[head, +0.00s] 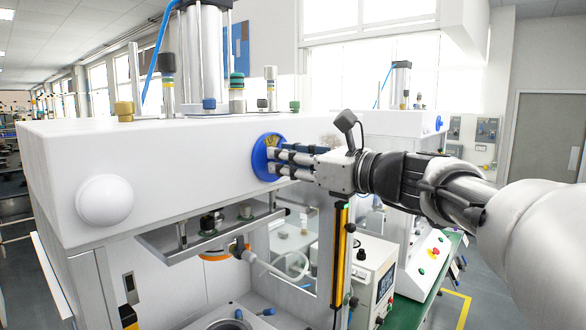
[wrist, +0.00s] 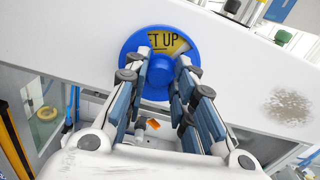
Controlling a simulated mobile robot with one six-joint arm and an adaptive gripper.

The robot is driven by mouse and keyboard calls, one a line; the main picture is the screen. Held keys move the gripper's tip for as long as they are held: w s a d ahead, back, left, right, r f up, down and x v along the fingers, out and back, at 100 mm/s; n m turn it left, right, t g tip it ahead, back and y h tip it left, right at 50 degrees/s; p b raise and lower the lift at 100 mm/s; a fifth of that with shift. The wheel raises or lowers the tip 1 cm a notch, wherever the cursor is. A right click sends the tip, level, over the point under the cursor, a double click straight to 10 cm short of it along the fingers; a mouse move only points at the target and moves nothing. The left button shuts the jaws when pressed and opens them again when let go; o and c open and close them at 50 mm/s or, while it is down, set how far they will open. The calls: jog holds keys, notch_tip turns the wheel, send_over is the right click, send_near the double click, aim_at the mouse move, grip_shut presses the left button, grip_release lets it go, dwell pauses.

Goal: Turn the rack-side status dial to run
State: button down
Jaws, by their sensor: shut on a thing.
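The status dial is a blue round dial (wrist: 133,48) on the white side panel of the press. Its yellow face shows letters reading "ET UP", partly cut off by the blue rim. A blue knob (wrist: 160,72) stands at its centre. In the head view the dial (head: 259,160) is at the right end of the white housing, partly hidden by the fingers. My gripper (wrist: 168,68) reaches straight to the dial, with one finger on each side of the knob, shut on it. My gripper (head: 276,162) also shows at the dial in the head view.
The white press housing (head: 170,165) fills the left, with a white round cap (head: 104,200) on its front. A yellow and black light-curtain bar (head: 340,255) stands below my gripper. A control box (head: 370,275) is behind it. A dark smudge (wrist: 288,105) marks the panel.

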jog(key=shift+f+n+b, duration=0.15)
jog(key=shift+n+b, duration=4.25)
jog(key=shift+n, duration=3.55)
jog(key=shift+f+n+b, duration=0.1)
jog(key=shift+n+b, duration=4.25)
jog(key=shift+n, duration=3.6)
jog(key=c, duration=1.3)
grip_release()
jog(key=shift+c, duration=0.2)
